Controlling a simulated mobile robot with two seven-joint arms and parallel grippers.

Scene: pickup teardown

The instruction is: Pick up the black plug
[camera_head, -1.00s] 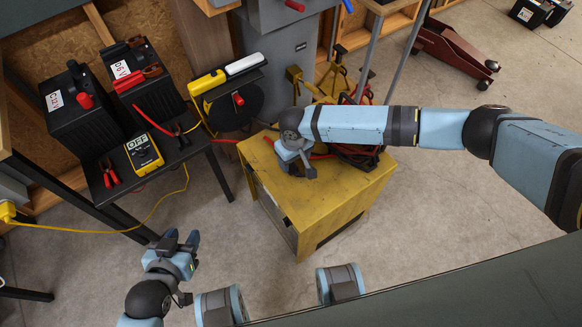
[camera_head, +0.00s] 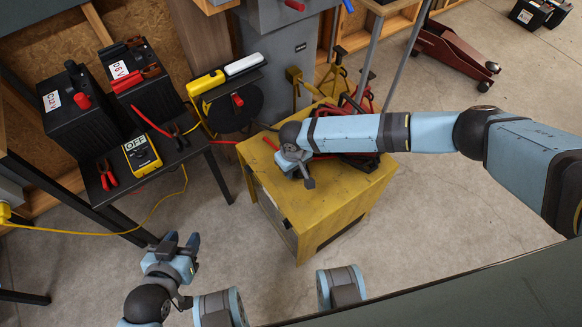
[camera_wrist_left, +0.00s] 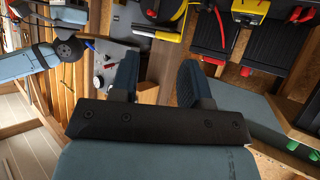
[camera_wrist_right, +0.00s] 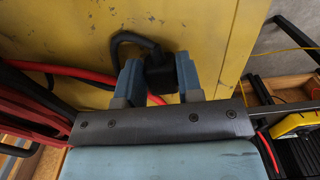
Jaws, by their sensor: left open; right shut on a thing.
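The black plug (camera_wrist_right: 160,72) shows in the right wrist view between the fingers of my right gripper (camera_wrist_right: 160,82), with a black cable curving off from it to the left. My right gripper is shut on the plug, over the yellow cabinet (camera_head: 330,210). In the head view my right gripper (camera_head: 298,170) is over the cabinet top, and the plug there is hidden or too small to tell. My left gripper (camera_head: 182,245) is open and empty, low over the floor at the left; its spread fingers (camera_wrist_left: 155,80) show in the left wrist view.
Left of the cabinet, a dark bench holds two black batteries (camera_head: 80,108) (camera_head: 147,87), a yellow multimeter (camera_head: 141,154) and red clamps (camera_head: 105,175). A black reel (camera_head: 232,108) stands behind. Red cables run near the cabinet.

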